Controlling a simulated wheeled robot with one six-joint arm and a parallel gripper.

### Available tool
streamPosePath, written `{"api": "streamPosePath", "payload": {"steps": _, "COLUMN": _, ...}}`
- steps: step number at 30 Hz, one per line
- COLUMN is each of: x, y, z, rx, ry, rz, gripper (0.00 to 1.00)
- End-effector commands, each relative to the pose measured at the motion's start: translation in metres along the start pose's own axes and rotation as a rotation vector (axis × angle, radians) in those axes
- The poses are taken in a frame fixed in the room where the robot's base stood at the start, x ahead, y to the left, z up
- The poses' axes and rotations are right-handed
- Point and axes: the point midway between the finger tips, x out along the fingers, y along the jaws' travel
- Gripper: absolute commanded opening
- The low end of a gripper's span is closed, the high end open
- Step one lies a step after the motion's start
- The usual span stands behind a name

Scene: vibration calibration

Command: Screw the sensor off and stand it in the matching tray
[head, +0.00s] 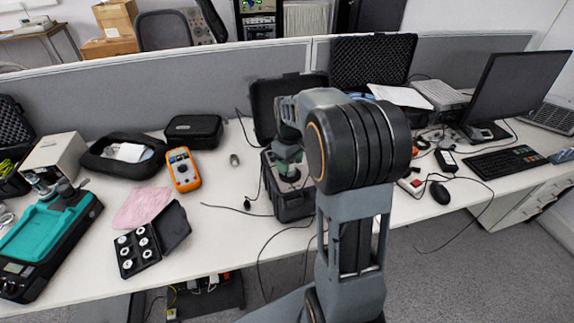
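An open black case (292,205) with its lid up stands on the desk near the middle. My arm reaches over it, and my gripper (287,172) points down at the case's inside. The fingers are small and partly blended with the greenish-grey parts there, so I cannot tell whether they are open or hold anything. I cannot make out the sensor; it may be hidden at the gripper or inside the case. A small open black box (130,269) with several white round pieces lies at the front left. I cannot tell which tray matches the sensor.
Left of the case are an orange multimeter (184,169), a pink cloth (141,207), a black pouch (124,155) and a teal-topped device (45,235). A grey partition (150,93) runs behind. Thin cables cross the desk (220,235). A monitor (515,92) and keyboard (500,162) stand right.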

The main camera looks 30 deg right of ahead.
Motion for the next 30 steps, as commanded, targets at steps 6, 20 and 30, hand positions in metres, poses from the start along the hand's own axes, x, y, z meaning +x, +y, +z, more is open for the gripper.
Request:
{"api": "streamPosePath", "payload": {"steps": 6, "x": -0.0004, "y": 0.0019, "z": 0.0004, "rx": 0.002, "ry": 0.001, "rz": 0.004, "gripper": 0.32}}
{"api": "streamPosePath", "payload": {"steps": 20, "x": -0.0023, "y": 0.0068, "z": 0.0035, "rx": -0.217, "ry": 0.003, "rz": 0.012, "gripper": 0.14}}
{"api": "streamPosePath", "payload": {"steps": 30, "x": -0.0021, "y": 0.0074, "z": 0.0037, "rx": -0.343, "ry": 0.005, "rz": 0.014, "gripper": 0.13}}
